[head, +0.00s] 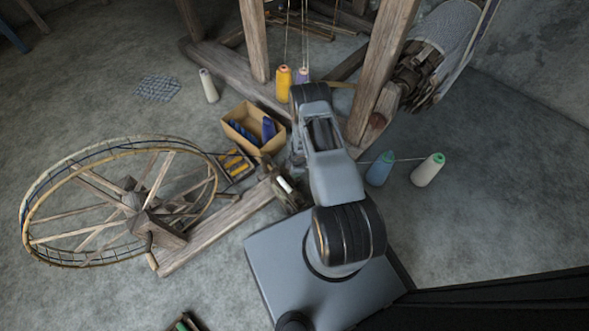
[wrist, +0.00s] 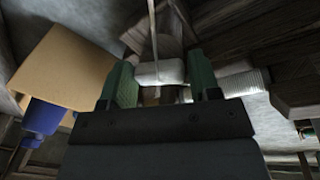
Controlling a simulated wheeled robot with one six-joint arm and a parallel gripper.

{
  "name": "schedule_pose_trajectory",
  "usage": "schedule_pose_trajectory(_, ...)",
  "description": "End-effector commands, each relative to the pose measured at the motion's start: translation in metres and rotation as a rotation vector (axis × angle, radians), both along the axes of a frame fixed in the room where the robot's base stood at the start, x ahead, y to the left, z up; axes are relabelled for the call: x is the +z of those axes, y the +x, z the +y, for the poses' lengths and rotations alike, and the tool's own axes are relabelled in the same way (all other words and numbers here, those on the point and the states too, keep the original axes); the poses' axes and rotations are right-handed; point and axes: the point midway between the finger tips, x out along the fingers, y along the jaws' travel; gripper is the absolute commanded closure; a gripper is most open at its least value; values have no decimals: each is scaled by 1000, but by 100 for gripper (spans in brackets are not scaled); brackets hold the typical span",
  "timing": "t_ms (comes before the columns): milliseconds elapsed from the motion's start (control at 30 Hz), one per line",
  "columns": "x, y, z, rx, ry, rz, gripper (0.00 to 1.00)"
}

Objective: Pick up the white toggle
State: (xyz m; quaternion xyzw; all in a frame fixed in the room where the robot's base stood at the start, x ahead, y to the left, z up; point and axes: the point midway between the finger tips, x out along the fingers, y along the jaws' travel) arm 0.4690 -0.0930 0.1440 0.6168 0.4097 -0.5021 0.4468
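The white toggle (wrist: 160,73) is a small, smooth white piece at the lower end of a thin pale cord (wrist: 153,30) in the wrist view. It lies crosswise between the two green fingers of my gripper (wrist: 162,80). The fingers stand well apart, one near each end of the toggle. I cannot tell whether they touch it. In the head view my own arm covers the gripper, and I cannot make out the toggle there.
The loom's wooden posts (head: 378,75) rise near my arm. A cardboard box (head: 246,136) with blue contents stands left of it; the box also shows in the wrist view (wrist: 70,62). Yarn cones, such as the yellow one (head: 283,85), stand nearby. A spinning wheel (head: 40,190) is at left.

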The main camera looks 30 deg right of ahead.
Motion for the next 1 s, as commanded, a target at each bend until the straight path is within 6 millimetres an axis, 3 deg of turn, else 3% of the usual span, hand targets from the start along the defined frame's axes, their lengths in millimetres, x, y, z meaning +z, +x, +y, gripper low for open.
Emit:
schedule_pose_trajectory(300,0,0,0,0,0,0,73)
schedule_pose_trajectory(667,1,0,0,0,0,0,74)
schedule_pose_trajectory(767,11,0,0,0,0,-1,74)
schedule_pose_trajectory(1000,56,1,0,1,-1,-2,74)
